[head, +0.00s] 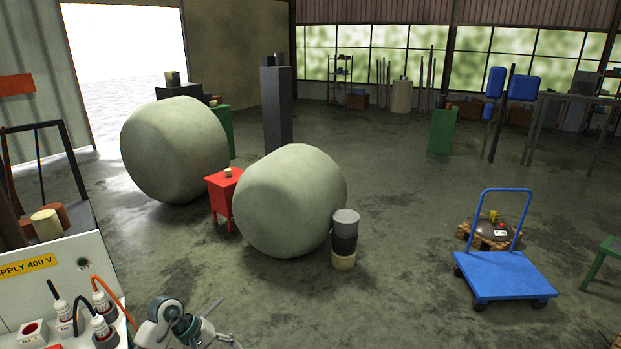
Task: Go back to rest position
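At the bottom edge, left of centre, a white and grey jointed part with a teal section shows, which looks like my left arm. Thin grey pieces at its end may be the fingers of my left gripper (218,318). They are small and cut off by the frame, so I cannot tell whether it is open or shut, and I see nothing clearly held in it. My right gripper and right arm are not in view.
A power supply cabinet (35,295) with plugs and cables stands close at lower left. Two large boulders (175,150) (290,200) flank a red stand (222,195). Stacked cylinders (344,240) stand beside the nearer boulder. A blue trolley (505,274) is at right. The floor between is clear.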

